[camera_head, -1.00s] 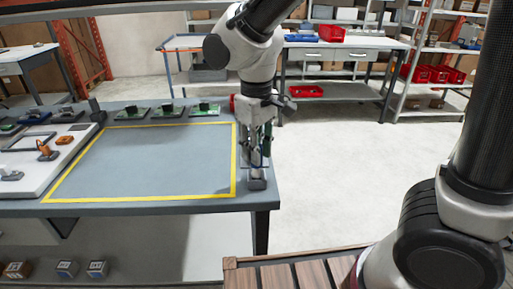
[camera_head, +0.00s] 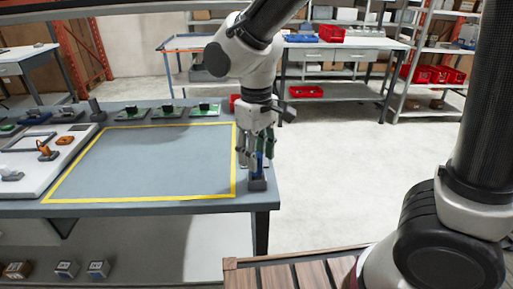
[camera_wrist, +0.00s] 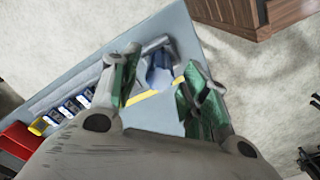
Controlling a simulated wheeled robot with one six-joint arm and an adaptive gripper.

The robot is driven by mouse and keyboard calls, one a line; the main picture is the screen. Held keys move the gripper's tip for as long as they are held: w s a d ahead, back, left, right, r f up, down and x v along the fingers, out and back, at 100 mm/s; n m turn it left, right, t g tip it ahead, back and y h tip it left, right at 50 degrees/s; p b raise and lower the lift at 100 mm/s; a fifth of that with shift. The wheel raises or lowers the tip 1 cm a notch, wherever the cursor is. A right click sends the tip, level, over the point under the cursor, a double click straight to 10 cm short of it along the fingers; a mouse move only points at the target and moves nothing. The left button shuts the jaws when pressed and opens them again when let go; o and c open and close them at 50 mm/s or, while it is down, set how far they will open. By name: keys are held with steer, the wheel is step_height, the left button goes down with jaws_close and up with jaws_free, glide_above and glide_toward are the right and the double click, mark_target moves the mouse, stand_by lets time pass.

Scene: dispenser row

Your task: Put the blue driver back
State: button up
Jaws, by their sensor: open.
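The blue driver (camera_head: 259,164) stands roughly upright at a small grey holder (camera_head: 257,184) on the table's right front corner. Its blue handle (camera_wrist: 159,76) shows between my fingers in the wrist view, close to a grey bracket. My gripper (camera_head: 257,155) is over the holder with its green-padded fingers spread on either side of the handle. In the wrist view the gripper (camera_wrist: 160,87) is open, with gaps beside the handle. The driver's lower end is hidden, so I cannot tell how deeply it sits.
The grey table (camera_head: 160,207) has a clear yellow-outlined area (camera_head: 145,160) left of the holder. Green boards (camera_head: 171,111) line the back edge. A white tray (camera_head: 73,150) with parts lies left. Open floor is to the right; a wooden slatted surface (camera_head: 285,277) is in front.

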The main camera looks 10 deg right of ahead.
step_height(320, 180, up, 13)
steer(key=d+r+m+t, duration=0.1)
steer(key=d+r+m, duration=0.15)
steer(key=d, duration=0.95)
steer(key=s+d+f+m+t, duration=0.1)
steer(key=s+d+m, duration=0.2)
steer(key=d, duration=0.6)
steer(key=s+d+f+m+t, duration=0.2)
steer(key=s+d, duration=0.4)
steer(key=d, duration=0.3)
steer(key=shift+s+d+f+m, duration=0.15)
steer(key=shift+d+f+m, duration=0.1)
steer(key=shift+d+m, duration=0.25)
steer(key=shift+a, duration=0.1)
